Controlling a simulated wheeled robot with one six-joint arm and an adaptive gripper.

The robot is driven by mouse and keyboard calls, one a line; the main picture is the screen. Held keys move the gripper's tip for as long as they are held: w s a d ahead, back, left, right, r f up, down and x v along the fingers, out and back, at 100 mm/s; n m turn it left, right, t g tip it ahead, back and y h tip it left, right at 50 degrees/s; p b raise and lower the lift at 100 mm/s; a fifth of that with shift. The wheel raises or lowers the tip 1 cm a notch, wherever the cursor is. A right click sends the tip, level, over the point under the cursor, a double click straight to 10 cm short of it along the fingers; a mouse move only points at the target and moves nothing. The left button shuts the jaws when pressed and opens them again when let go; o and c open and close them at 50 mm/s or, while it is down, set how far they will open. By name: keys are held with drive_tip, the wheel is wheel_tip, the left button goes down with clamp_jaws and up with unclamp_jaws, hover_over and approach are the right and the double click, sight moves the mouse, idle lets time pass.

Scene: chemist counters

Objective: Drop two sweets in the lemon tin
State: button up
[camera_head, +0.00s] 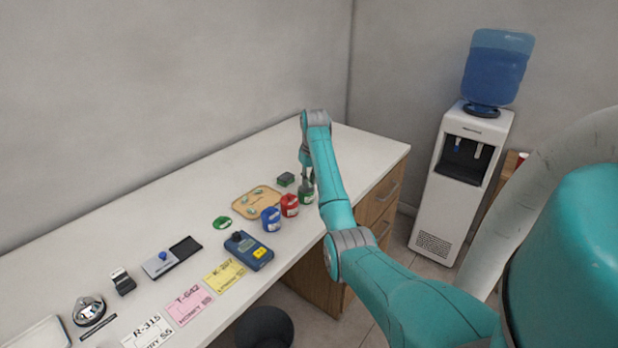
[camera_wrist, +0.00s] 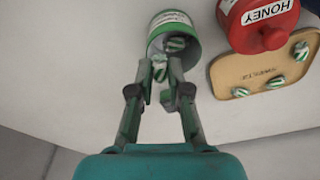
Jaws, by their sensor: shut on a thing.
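The open green tin (camera_wrist: 155,40) stands at the counter's right end, in front of my fingertips. One green-and-white striped sweet (camera_wrist: 175,43) shows inside it. Its label is too unclear to read as lemon. In the head view the green tin (camera_head: 307,193) is below my wrist. My gripper (camera_wrist: 161,73) is shut on a striped sweet (camera_wrist: 160,68), held at the tin's mouth. Another striped patch shows between the fingers, and I cannot tell if it is a second sweet. The tan tray (camera_wrist: 258,68) holds three sweets. In the head view the tray (camera_head: 240,208) lies left of the tins.
The red honey tin (camera_head: 289,205) stands beside the green tin, with the blue tin (camera_head: 270,218) beyond it. A green lid (camera_head: 222,222), a dark green box (camera_head: 286,179), a card terminal (camera_head: 248,250) and coloured cards (camera_head: 188,305) lie on the counter.

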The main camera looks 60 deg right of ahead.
drive_tip(key=o, duration=0.8)
drive_tip(key=shift+c, duration=0.2)
drive_tip(key=shift+r, duration=0.1)
